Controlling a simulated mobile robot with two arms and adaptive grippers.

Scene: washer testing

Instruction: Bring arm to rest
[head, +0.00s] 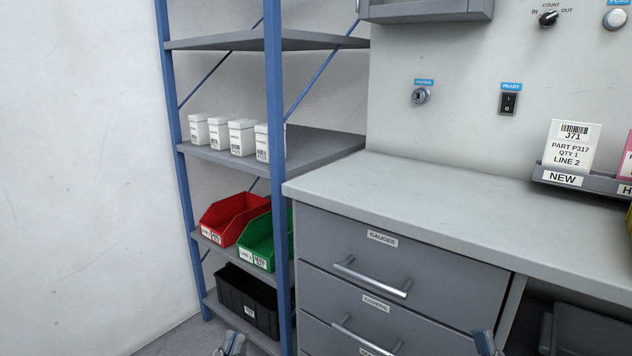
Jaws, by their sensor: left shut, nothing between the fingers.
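My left gripper (231,343) shows at the bottom edge of the head view, in front of the lower end of the blue rack. Only its tips are in the picture. They are close together and hold nothing. My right gripper (486,343) shows only as a small grey-blue part at the bottom edge, in front of the drawer unit. Its fingers cannot be made out. Most of both arms is out of view.
A blue-framed rack (275,110) holds several white boxes (240,137), a red bin (232,215), a green bin (259,242) and a black crate (248,298). The workbench (400,190) has closed drawers (390,262). A card holder (575,182) stands at right.

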